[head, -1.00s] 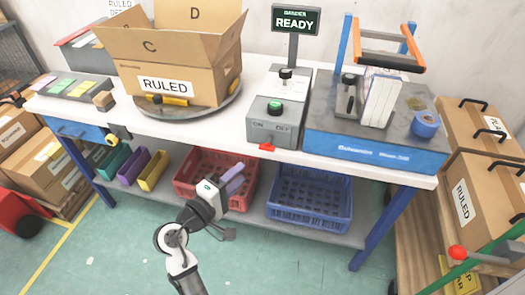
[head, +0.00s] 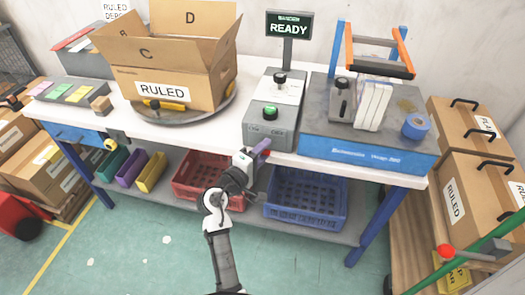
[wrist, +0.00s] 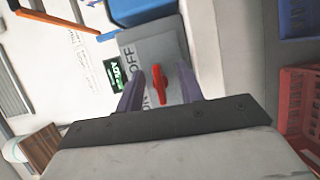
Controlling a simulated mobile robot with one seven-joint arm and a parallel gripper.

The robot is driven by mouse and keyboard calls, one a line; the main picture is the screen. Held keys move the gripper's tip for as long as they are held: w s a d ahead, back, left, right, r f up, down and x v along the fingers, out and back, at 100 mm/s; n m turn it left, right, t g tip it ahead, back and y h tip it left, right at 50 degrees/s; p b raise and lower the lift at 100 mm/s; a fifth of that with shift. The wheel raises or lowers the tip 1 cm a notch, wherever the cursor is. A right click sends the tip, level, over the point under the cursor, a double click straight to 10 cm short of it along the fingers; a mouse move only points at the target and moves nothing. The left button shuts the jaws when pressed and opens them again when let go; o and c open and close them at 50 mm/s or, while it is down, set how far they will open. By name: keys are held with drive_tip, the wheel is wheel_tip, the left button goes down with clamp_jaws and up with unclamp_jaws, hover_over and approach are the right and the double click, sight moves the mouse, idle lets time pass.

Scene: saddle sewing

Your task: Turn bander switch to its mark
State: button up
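The bander switch is a red knob (wrist: 160,82) on the front of the grey control box (wrist: 165,45), with ON and OFF lettering beside it. In the wrist view the knob shows between the two purple fingers of my gripper (wrist: 158,90), with a gap on each side. My gripper is open and empty. I cannot tell whether the fingertips reach past the knob.
The display (head: 289,27) reads READY. The blue-grey bander (head: 330,150) stands right of the box, with white strips and blue tape on top. A RULED carton (head: 165,90) sits on a turntable to the left. Red (head: 185,195) and blue crates (head: 305,222) are on the shelf below.

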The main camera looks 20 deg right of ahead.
clamp_jaws()
